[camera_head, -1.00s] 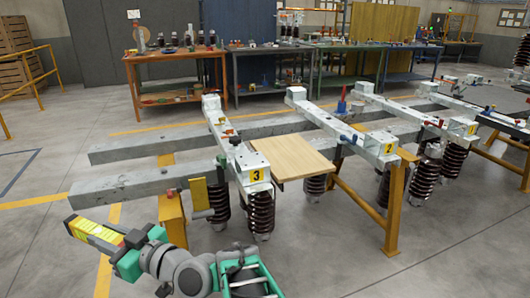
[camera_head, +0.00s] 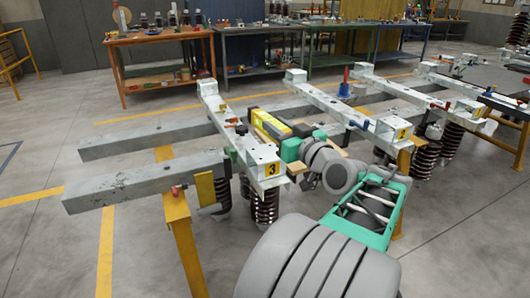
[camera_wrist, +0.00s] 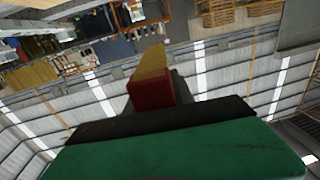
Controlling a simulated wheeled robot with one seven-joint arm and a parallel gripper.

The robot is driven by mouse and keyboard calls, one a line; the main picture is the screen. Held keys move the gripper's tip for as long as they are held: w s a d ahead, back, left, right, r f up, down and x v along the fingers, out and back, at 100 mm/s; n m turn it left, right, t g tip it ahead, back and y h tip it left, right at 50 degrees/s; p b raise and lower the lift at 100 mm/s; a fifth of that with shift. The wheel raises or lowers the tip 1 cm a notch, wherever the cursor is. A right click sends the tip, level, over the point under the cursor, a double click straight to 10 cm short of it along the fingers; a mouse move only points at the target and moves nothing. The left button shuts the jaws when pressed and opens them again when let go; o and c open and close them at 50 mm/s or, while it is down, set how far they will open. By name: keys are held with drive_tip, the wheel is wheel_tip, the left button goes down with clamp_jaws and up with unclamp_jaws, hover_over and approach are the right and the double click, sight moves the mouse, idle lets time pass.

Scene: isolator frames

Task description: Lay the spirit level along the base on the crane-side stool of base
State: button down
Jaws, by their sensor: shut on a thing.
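My gripper (camera_head: 296,137) is shut on the spirit level (camera_head: 270,125), a yellow bar with dark parts, in the head view. It is over the area between bases 3 and 2, with the level's free end towards base 3. In the wrist view the level (camera_wrist: 150,75) sticks out, yellow on top with a red end face, beyond my dark and green gripper. Base 3 (camera_head: 232,127) is a pale beam with a raised stool at its near end (camera_head: 266,167) and another at its far end (camera_head: 206,87). Which stool is crane-side cannot be told. The level appears apart from both.
Small tools lie on base 3 between its stools. The wooden board between bases 3 and 2 is mostly hidden by my arm. Base 2 (camera_head: 345,112) is to the right, with a red-blue item (camera_head: 345,82) beyond it. Brown insulators (camera_head: 265,205) stand below. Workbenches (camera_head: 160,45) line the back.

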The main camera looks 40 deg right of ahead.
drive_tip(key=s+d+r+m+h, duration=0.1)
drive_tip(key=s+d+r+h, duration=0.1)
drive_tip(key=s+d, duration=0.4)
drive_tip(key=b, duration=0.2)
hover_over(269, 156)
drive_tip(key=shift+g, duration=0.3)
wheel_tip(269, 156, down, 10)
drive_tip(key=shift+s+r, duration=0.15)
drive_tip(key=shift+r, duration=0.1)
wheel_tip(269, 156, down, 3)
drive_tip(key=shift+f+b, duration=0.35)
drive_tip(key=shift+b, duration=0.15)
drive_tip(key=c, duration=1.1)
unclamp_jaws()
drive_tip(key=shift+r, duration=0.1)
